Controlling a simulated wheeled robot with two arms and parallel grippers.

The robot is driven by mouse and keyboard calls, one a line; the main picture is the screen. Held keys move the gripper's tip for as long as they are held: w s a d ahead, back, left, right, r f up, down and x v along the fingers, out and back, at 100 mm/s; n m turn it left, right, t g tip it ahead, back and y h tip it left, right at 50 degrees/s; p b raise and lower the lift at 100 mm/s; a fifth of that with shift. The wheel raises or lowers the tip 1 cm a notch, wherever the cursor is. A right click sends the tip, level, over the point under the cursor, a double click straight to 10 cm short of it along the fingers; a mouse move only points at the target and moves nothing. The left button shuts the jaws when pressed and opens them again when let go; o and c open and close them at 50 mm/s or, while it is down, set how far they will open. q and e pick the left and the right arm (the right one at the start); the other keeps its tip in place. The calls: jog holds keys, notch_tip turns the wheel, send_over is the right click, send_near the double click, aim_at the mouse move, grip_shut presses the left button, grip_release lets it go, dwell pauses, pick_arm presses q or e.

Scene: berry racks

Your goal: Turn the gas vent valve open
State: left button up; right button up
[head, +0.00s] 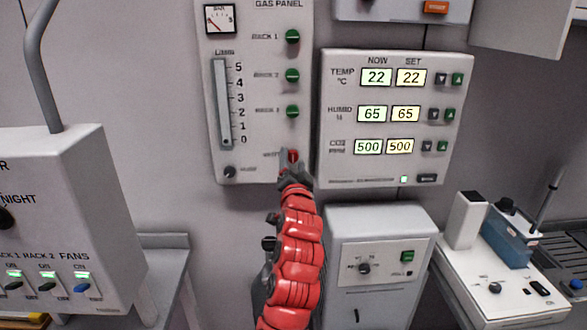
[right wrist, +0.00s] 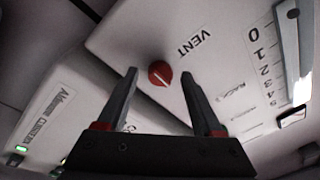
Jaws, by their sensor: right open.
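The gas panel (head: 262,135) is a white box on the wall, and it also shows in the right wrist view (right wrist: 130,45). Its vent valve is a small red knob (head: 293,156) at the lower right, below several green knobs. In the right wrist view the red vent knob (right wrist: 160,73) sits beside the word VENT, with a pale pointer line on it. My right gripper (head: 298,172) reaches up to the knob and partly covers it. In the right wrist view the right gripper (right wrist: 160,85) is open, its fingers on either side of the knob, apart from it. My left gripper is not in view.
The climate panel (head: 390,175) stands close to the right of the gas panel. Below it is a grey box (head: 380,225) with a dial. A fan control box (head: 60,180) stands at the left. A white device with a blue block (head: 507,240) is at the right.

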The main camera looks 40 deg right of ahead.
jog(key=shift+s+a+f, duration=0.1)
jog(key=shift+s+a, duration=0.25)
jog(key=shift+s, duration=0.1)
jog(key=p+v, duration=1.5)
jog(key=v, duration=0.1)
jog(key=shift+s+f, duration=0.1)
